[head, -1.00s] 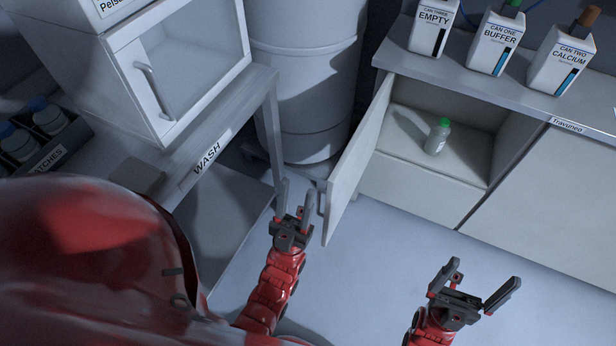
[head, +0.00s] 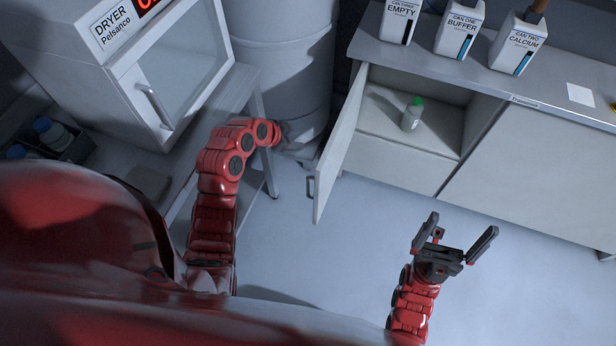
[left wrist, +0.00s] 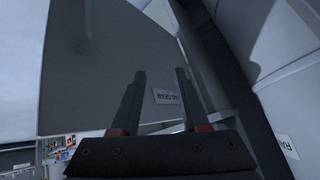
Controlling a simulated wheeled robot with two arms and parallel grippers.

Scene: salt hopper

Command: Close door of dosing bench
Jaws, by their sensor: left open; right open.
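The dosing bench (head: 560,165) has its pale door (head: 341,150) standing wide open at the left of the lit compartment. The door's dark handle (head: 310,187) is near its lower free end. My left gripper (head: 285,135) is mostly hidden behind its own wrist, left of the door and in front of the drum. In the left wrist view its two fingers (left wrist: 160,75) are apart with nothing between them, facing a grey panel with a small label. My right gripper (head: 458,232) is open and empty above the floor, right of the door and in front of the bench.
A green-capped bottle (head: 412,113) stands inside the compartment. Several cans, including the buffer can (head: 459,30), stand on the bench top. A white drum (head: 281,65) is behind the door, and a dryer (head: 160,70) stands on the left table. The floor before the bench is clear.

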